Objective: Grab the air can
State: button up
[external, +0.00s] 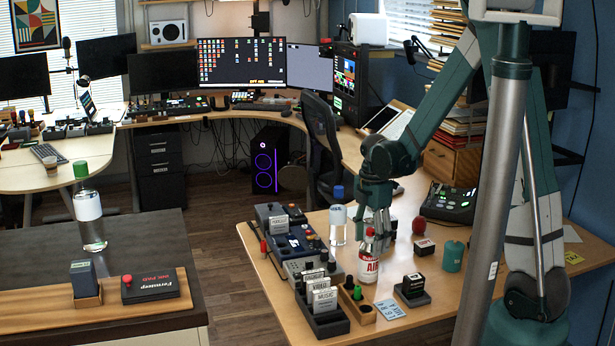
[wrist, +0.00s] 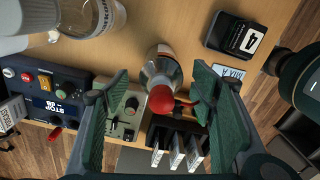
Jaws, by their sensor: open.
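The air can (external: 369,267) stands upright on the wooden desk in the external view, white with red lettering and a red top. In the wrist view the can (wrist: 164,68) shows from above, its red cap (wrist: 161,99) towards the camera. My gripper (external: 377,238) is right over the can in the external view, its fingers partly covering the top. In the wrist view my gripper (wrist: 160,82) is open, with one green-padded finger on each side of the can and visible gaps between. I cannot tell how far the fingertips reach down the can.
A clear bottle with a blue cap (external: 338,220) stands close behind-left. A control panel (external: 290,245) and a black card holder (external: 322,318) are left of the can. A small black block (external: 413,289) and blue sticker (external: 390,309) lie to the right. A green canister (external: 453,256) stands farther right.

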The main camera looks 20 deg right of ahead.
aim_at(369, 257)
jog(key=shift+f, duration=0.6)
jog(key=shift+f, duration=0.1)
jog(key=shift+s+f+b, duration=0.1)
jog(key=shift+f+b, duration=0.55)
jog(key=shift+f, duration=1.85)
jog(key=shift+c, duration=0.7)
jog(key=c, duration=1)
